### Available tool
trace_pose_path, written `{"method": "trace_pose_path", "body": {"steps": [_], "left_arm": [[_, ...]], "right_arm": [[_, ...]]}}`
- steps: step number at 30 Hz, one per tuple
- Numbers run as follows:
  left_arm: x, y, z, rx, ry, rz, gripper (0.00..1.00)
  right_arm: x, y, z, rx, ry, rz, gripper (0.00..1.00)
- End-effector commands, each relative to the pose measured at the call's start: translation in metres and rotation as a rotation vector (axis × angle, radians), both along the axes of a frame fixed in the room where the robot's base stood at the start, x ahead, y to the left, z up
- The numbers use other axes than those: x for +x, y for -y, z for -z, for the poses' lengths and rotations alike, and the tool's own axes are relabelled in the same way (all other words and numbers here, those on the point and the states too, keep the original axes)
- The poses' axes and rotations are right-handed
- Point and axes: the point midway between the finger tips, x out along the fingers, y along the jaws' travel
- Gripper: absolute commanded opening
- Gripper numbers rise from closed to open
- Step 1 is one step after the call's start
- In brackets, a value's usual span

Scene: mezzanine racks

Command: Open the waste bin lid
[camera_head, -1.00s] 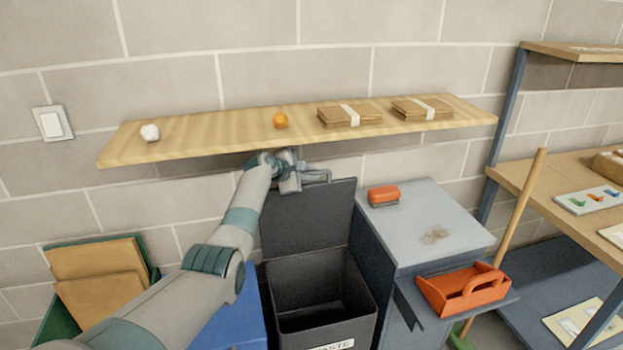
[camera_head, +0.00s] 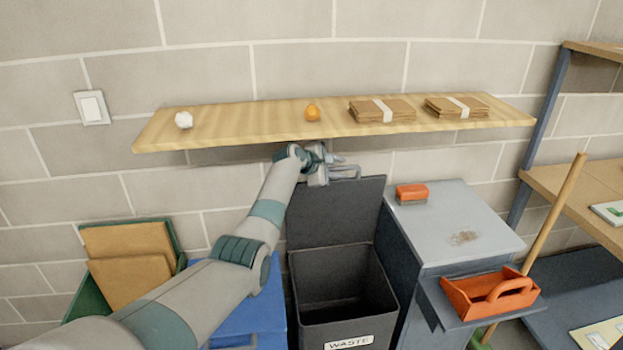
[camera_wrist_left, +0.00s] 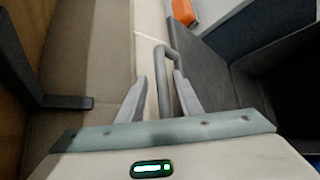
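The black waste bin (camera_head: 345,290) stands below the wooden shelf, with a white WASTE label on its front. Its lid (camera_head: 335,215) is up, standing nearly upright at the back, and the dark inside shows. My left gripper (camera_head: 328,172) is at the lid's top edge, under the shelf. In the left wrist view, its two fingers (camera_wrist_left: 160,90) are apart, with the grey lid handle (camera_wrist_left: 168,58) between them and a gap beside it. The lid (camera_wrist_left: 225,75) lies to the right there. My right gripper is not in view.
The wooden shelf (camera_head: 240,127) is close above my left gripper. A grey cabinet (camera_head: 455,225) stands right of the bin, bearing an orange brush (camera_head: 411,194); an orange caddy (camera_head: 488,294) sits on its side ledge. Blue (camera_head: 252,312) and green (camera_head: 92,298) bins stand left.

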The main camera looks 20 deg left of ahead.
Motion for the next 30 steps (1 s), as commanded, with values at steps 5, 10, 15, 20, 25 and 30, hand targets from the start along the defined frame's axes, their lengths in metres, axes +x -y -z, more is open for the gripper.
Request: {"method": "trace_pose_path", "body": {"steps": [5,10,15,20,25,30], "left_arm": [[-0.010,-0.005,-0.005,0.001,0.002,-0.001,0.33],[-0.024,-0.010,-0.014,0.001,0.003,-0.002,0.33],[-0.041,-0.015,-0.022,0.001,0.004,-0.003,0.33],[-0.060,-0.022,-0.021,0.002,0.005,-0.004,0.33],[-0.083,-0.030,-0.021,0.002,0.005,-0.004,0.33],[-0.108,-0.039,-0.021,0.002,0.005,-0.004,0.33]], "right_arm": [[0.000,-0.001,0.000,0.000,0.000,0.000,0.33],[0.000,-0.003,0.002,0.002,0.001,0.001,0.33],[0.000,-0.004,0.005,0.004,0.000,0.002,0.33],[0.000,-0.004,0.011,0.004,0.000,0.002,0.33],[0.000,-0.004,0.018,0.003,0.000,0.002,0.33],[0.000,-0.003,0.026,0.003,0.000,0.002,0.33]]}}
